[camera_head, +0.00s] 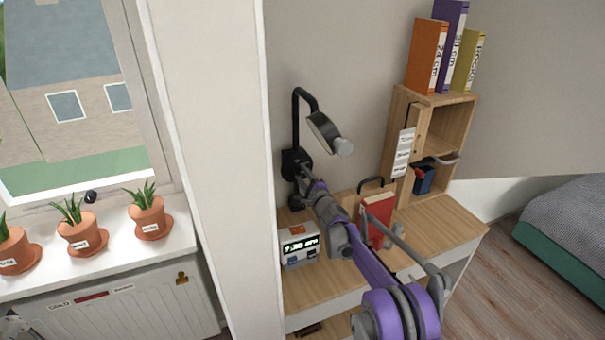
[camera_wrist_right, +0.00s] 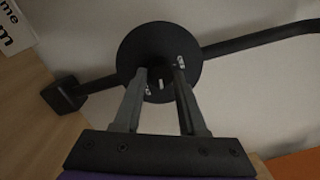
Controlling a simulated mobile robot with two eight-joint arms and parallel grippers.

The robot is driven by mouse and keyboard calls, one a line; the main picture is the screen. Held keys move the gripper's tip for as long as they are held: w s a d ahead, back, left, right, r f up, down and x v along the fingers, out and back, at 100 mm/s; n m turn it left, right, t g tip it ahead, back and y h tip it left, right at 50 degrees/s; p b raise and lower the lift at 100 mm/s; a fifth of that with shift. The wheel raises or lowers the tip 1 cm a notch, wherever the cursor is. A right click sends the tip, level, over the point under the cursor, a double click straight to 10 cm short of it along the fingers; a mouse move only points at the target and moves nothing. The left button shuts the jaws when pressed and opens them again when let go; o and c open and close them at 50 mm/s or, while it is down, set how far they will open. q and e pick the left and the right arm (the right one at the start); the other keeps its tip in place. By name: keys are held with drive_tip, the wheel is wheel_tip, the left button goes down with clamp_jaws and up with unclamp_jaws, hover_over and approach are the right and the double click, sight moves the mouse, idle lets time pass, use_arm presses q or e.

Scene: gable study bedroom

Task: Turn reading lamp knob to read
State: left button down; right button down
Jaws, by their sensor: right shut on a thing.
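The reading lamp has a dark shade (camera_head: 323,130) with a pale bulb end on a curved black arm. Its black round wall plate (camera_head: 291,160) is on the wall above the desk. In the right wrist view the plate (camera_wrist_right: 160,38) fills the upper middle, with small white marks on its face. The dark knob sits at the plate's centre, largely hidden between the fingers. My right gripper (camera_wrist_right: 160,75) is shut on the knob, one finger on each side. In the head view my right gripper (camera_head: 303,180) reaches the plate from below right. My left gripper does not show.
The wooden desk (camera_head: 440,225) below holds a digital clock (camera_head: 300,247), a red book (camera_head: 378,215) and a shelf unit (camera_head: 445,135) with binders on top. Several potted plants (camera_head: 148,217) stand on the windowsill at left. A white wall edge (camera_head: 220,170) divides window and desk.

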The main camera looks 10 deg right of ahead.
drive_tip(key=m, duration=0.3)
drive_tip(key=shift+m, duration=0.4)
drive_tip(key=shift+a+f+m+h+p, duration=0.1)
drive_tip(key=shift+m+h+p, duration=0.2)
drive_tip(key=shift+m, duration=1.8)
drive_tip(key=shift+c, duration=2.3)
unclamp_jaws()
drive_tip(key=shift+s, duration=0.1)
drive_tip(key=s+d+b, duration=0.1)
drive_tip(key=s+d, duration=0.1)
drive_tip(key=s, duration=0.8)
drive_tip(key=shift+s+f, duration=0.2)
drive_tip(key=shift+s, duration=0.1)
